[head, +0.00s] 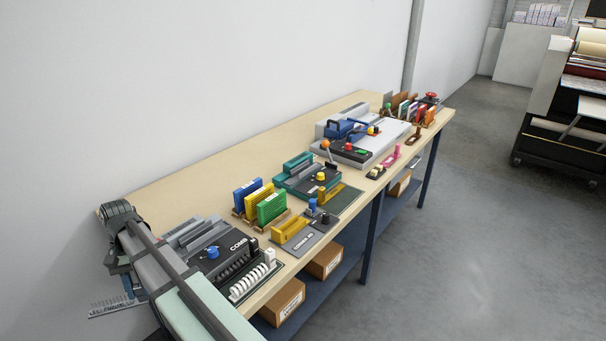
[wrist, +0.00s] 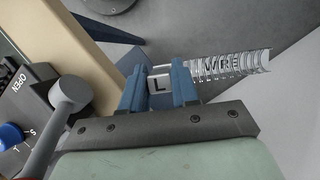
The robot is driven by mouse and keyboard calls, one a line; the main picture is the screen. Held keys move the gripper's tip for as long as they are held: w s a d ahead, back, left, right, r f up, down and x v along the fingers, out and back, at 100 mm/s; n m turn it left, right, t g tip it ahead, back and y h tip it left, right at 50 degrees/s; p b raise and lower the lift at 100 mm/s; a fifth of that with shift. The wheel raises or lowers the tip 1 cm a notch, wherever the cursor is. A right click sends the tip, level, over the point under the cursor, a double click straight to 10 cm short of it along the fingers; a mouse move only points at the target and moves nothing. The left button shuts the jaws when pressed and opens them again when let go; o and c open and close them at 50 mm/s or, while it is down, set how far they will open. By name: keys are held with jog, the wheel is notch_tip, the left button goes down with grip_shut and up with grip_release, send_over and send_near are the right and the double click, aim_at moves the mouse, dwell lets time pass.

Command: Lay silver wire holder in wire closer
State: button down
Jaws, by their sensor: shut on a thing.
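My gripper (wrist: 159,88) is shut on the silver wire holder (wrist: 228,65), a row of silver wire loops with dark lettering and a white block marked "L" between the blue fingers. In the wrist view the loops stick out to the right of the fingers. In the head view the holder (head: 108,308) hangs off the table's left end, low beside my arm, partly hidden by it. No label reading wire closer is legible; a teal and grey machine (head: 300,180) with a yellow knob stands mid-table, well away from my gripper.
The black COMB machine (head: 213,254) with a blue knob stands nearest my arm, white combs (head: 252,284) before it. Blue, yellow and green upright holders (head: 271,207), a yellow-topped tool (head: 291,229) and a large grey machine (head: 392,136) crowd the table (head: 160,200). Its back strip is clear.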

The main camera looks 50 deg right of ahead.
jog(key=shift+r, duration=0.1)
dwell(0.3)
